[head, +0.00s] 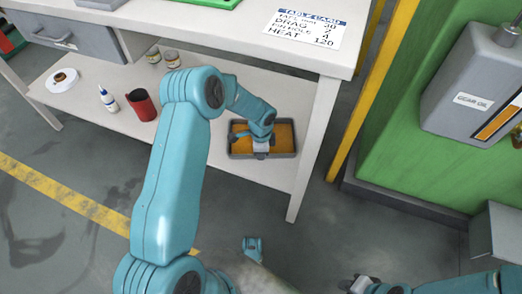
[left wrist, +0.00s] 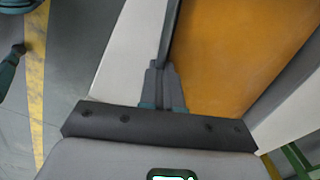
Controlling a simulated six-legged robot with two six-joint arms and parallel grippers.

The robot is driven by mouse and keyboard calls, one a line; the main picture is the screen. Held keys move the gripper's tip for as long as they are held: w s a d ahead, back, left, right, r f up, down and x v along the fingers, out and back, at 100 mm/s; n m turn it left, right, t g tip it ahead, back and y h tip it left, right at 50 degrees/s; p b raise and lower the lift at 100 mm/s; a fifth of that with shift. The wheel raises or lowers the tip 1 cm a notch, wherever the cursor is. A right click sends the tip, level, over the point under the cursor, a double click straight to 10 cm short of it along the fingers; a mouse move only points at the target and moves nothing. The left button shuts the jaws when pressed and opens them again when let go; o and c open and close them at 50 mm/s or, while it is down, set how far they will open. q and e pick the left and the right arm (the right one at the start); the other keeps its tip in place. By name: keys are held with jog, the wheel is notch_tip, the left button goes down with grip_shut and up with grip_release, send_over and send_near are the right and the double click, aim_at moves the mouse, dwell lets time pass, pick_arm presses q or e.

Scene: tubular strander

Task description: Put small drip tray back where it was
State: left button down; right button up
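The small drip tray (head: 284,154) is a shallow dark grey tray with an orange-brown inside. It rests on the lower shelf of the white bench, near the right front leg. My left gripper (head: 261,153) reaches down over the tray's front wall. In the left wrist view, the fingers of my left gripper (left wrist: 164,82) are close together with the tray's thin grey wall (left wrist: 173,35) between them, and the orange inside lies to the right. My right gripper (head: 360,285) is at the bottom edge of the head view, away from the tray; its finger gap is unclear.
The bench leg (head: 314,150) stands just right of the tray. A green machine (head: 400,150) is further right.

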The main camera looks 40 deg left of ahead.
pick_arm(q)
jog(key=shift+w+f+b, duration=0.1)
jog(key=shift+f+b, duration=0.3)
jog(key=shift+f, duration=0.55)
jog(key=shift+f+b, duration=0.5)
jog(key=shift+f, duration=0.1)
jog(key=c, duration=1.3)
grip_release()
jog(key=shift+r, duration=0.1)
jog(key=shift+o, duration=0.2)
